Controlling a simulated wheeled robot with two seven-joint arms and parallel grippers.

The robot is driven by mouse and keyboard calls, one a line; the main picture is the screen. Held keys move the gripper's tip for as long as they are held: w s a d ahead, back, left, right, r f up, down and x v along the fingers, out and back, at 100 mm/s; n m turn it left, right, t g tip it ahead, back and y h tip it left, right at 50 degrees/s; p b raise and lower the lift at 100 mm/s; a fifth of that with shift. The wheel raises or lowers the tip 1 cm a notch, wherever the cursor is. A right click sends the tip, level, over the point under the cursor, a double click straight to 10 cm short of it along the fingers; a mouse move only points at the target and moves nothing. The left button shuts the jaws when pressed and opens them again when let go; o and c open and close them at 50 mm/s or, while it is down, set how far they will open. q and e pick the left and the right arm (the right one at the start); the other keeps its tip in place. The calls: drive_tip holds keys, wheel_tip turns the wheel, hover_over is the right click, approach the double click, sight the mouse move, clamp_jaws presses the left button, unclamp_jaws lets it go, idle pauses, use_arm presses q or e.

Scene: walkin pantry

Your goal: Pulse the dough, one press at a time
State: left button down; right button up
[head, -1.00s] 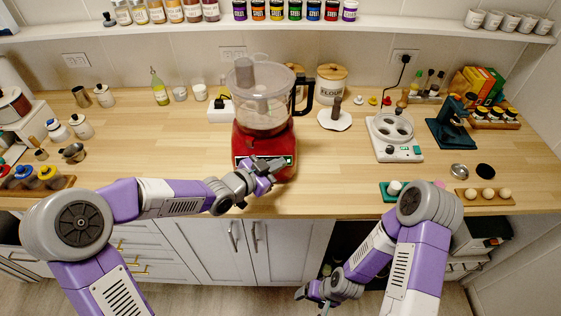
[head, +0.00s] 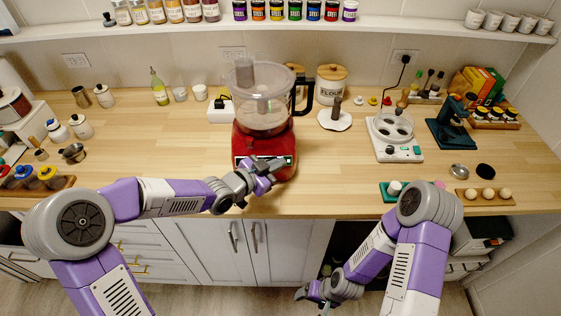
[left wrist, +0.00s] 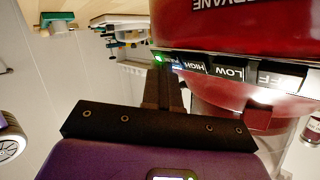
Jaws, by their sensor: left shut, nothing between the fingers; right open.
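The red food processor (head: 250,142) stands on the wooden counter with its clear bowl (head: 262,108) and lid on top. Its red base (left wrist: 240,30) fills the upper right of the left wrist view, with a row of buttons (left wrist: 228,73) reading HIGH, LOW and OFF, and a partly covered one beside a lit green light (left wrist: 158,59). My left gripper (head: 276,166) is shut and empty, its fingertips (left wrist: 172,75) at the covered button by the green light; I cannot tell whether they touch it. My right gripper (head: 312,293) is open, low in front of the cabinets.
A white hot-plate-like device (head: 394,138) and a dark blue press (head: 452,122) stand to the right. A flour canister (head: 331,86) is behind. An egg tray (head: 484,197) lies near the front right edge. Counter left of the processor is mostly clear.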

idle(0.4)
use_arm(q)
drive_tip(key=shift+s+r, duration=0.4)
drive_tip(key=shift+s, duration=0.25)
drive_tip(key=s+r, duration=0.1)
drive_tip(key=s, duration=0.1)
drive_tip(key=s+r+p, duration=0.1)
drive_tip(key=s, duration=0.1)
drive_tip(key=shift+s+d+r, duration=0.1)
drive_tip(key=shift+d+r, duration=0.05)
drive_tip(key=shift+r, duration=0.2)
idle(2.3)
